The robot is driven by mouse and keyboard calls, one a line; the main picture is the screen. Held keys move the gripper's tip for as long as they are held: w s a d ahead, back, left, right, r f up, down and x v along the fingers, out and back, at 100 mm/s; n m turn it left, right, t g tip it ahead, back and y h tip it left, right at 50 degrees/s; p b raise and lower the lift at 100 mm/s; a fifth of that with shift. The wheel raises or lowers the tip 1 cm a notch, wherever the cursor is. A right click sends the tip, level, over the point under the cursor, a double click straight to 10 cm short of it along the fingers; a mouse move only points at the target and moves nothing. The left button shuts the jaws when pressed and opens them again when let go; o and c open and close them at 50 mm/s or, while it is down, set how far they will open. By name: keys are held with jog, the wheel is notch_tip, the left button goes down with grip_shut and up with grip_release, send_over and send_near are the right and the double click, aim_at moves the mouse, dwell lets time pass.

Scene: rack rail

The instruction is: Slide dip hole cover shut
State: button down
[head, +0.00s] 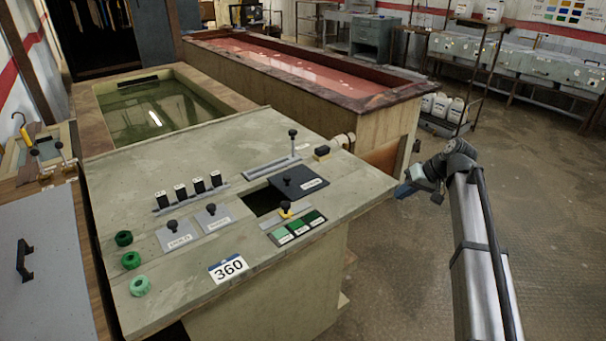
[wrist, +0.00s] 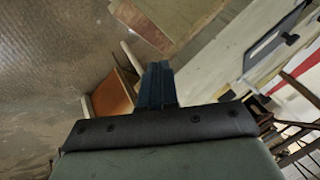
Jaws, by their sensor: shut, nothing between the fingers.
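The dip hole cover (head: 306,185) is a dark flat plate with a small black knob and a pale label, on the grey-green bench top. It lies to the right of the dark square dip hole (head: 258,203), and part of the hole is uncovered. My gripper (head: 402,191) is off the bench's right edge, apart from the cover, with nothing in it. In the wrist view its blue fingers (wrist: 157,84) are together. A dark panel lies at the upper right of that view; I cannot tell whether it is the cover.
A metal rail with an upright black-knobbed lever (head: 292,141) stands behind the cover. Several black switches and green knobs are to the left. Open floor lies right of the bench.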

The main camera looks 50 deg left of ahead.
jog(key=s+a+r+n, duration=0.2)
jog(key=s+a+r, duration=1)
jog(key=s+a, duration=0.35)
send_near(291, 183)
jog(key=shift+g, duration=0.3)
jog(key=w+f, duration=0.3)
jog(key=shift+w+a, duration=0.15)
jog(key=shift+a, duration=0.2)
jog(key=shift+s+a+f, duration=0.15)
jog(key=shift+s+a, duration=0.05)
jog(key=shift+s, duration=0.3)
jog(key=shift+s+a+f, duration=0.1)
jog(key=shift+s+a, duration=0.15)
jog(key=shift+s, duration=0.25)
jog(key=shift+s+a+f, duration=0.15)
jog(key=shift+s+a, duration=0.3)
jog(key=shift+s, duration=0.35)
jog(key=s, duration=1.2)
jog(key=shift+s, duration=0.45)
